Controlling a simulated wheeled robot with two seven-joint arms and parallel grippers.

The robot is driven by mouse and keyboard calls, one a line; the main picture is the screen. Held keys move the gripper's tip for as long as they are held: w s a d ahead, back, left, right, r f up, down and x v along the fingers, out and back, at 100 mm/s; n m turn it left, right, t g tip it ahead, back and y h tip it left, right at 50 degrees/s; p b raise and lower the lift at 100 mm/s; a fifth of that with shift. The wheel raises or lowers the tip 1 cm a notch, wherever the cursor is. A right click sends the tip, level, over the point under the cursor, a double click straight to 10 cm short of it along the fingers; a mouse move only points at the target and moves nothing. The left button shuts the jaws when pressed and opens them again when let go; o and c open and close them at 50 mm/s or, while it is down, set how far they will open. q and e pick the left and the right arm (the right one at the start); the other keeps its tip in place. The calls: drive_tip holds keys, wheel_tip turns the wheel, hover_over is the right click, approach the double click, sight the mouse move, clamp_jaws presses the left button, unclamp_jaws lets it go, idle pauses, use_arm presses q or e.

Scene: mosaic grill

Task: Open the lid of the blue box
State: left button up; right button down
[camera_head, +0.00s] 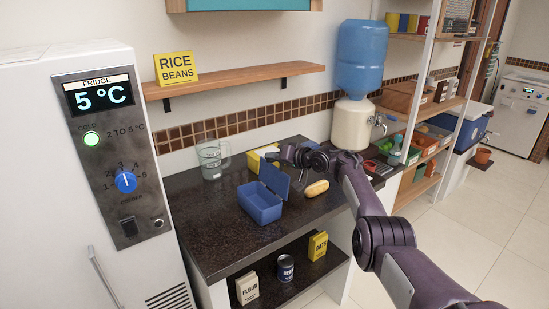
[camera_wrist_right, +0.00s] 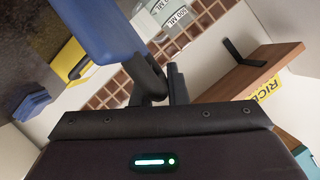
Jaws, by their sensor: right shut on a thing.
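The blue box (camera_head: 260,207) sits on the dark counter with its lid (camera_head: 274,178) raised and the box open at the top. My right gripper (camera_head: 274,156) is at the upper edge of the lid and shut on it. In the right wrist view the blue lid (camera_wrist_right: 100,30) fills the upper left, with its edge at the dark fingers (camera_wrist_right: 163,85). The exact grip is partly hidden. My left gripper is not in view.
A bread roll (camera_head: 317,188) lies right of the box. A yellow container (camera_head: 254,160) stands behind the lid, and a clear jug (camera_head: 211,160) at the back left. The wooden shelf (camera_head: 240,80) is above. Counter (camera_head: 215,235) in front is clear.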

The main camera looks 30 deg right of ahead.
drive_tip(key=shift+s+f, duration=0.1)
drive_tip(key=shift+f, duration=0.25)
drive_tip(key=c, duration=1.4)
unclamp_jaws()
drive_tip(key=shift+c, duration=0.2)
drive_tip(key=shift+r, duration=0.1)
drive_tip(key=shift+s+d+r+p, duration=0.15)
drive_tip(key=shift+s+p, duration=0.1)
drive_tip(key=shift+p, duration=0.55)
drive_tip(key=p+v, duration=0.8)
drive_tip(key=p, duration=0.4)
drive_tip(key=shift+d, duration=0.4)
drive_tip(key=shift+s, duration=0.1)
